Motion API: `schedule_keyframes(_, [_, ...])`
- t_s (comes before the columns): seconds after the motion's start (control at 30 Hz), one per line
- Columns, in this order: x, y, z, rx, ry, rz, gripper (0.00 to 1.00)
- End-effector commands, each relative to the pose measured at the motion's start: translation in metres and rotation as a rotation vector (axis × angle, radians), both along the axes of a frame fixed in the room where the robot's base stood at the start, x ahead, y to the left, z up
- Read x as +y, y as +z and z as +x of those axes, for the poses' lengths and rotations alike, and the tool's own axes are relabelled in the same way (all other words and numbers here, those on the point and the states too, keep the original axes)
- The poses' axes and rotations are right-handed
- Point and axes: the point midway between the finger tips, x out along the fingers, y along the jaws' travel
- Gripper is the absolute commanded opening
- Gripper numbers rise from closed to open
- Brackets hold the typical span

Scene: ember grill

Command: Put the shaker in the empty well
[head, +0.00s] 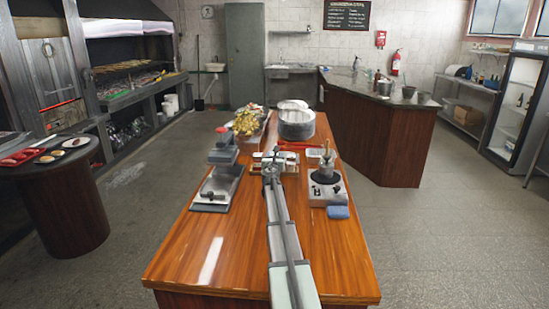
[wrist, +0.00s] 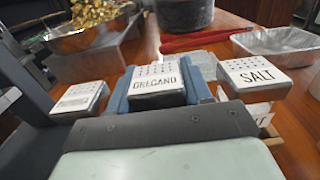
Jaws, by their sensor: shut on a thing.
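The oregano shaker (wrist: 157,82), a white block with a holed top lettered OREGANO, sits between the blue fingers of my gripper (wrist: 160,92) in the wrist view. The gripper is shut on it. A SALT shaker (wrist: 255,76) stands to its right, above a small label on the rack (wrist: 268,133). Another white shaker (wrist: 80,98) stands to the left, its lettering too blurred to read. In the head view my gripper (head: 271,168) is over the shaker rack (head: 291,168) and hides part of it. My gripper hides the rack's middle, so I cannot make out the empty well.
Red tongs (wrist: 205,38) and a foil tray (wrist: 280,46) lie behind the rack, with a large pot (head: 297,124) further back. A scale-like device (head: 216,188) stands left and a steel box with a tamper-like tool (head: 326,185) right. The table's front is clear.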

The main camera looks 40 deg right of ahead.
Motion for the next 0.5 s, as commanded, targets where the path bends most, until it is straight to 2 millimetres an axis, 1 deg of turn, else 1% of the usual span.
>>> schedule_keyframes(0.3, [-0.0004, 0.0003, -0.0003, 0.000, 0.000, 0.000, 0.15])
schedule_keyframes(0.33, [-0.0004, 0.0003, -0.0004, 0.000, 0.000, 0.000, 0.50])
schedule_keyframes(0.5, [-0.0003, 0.0002, -0.0003, 0.000, 0.000, 0.000, 0.66])
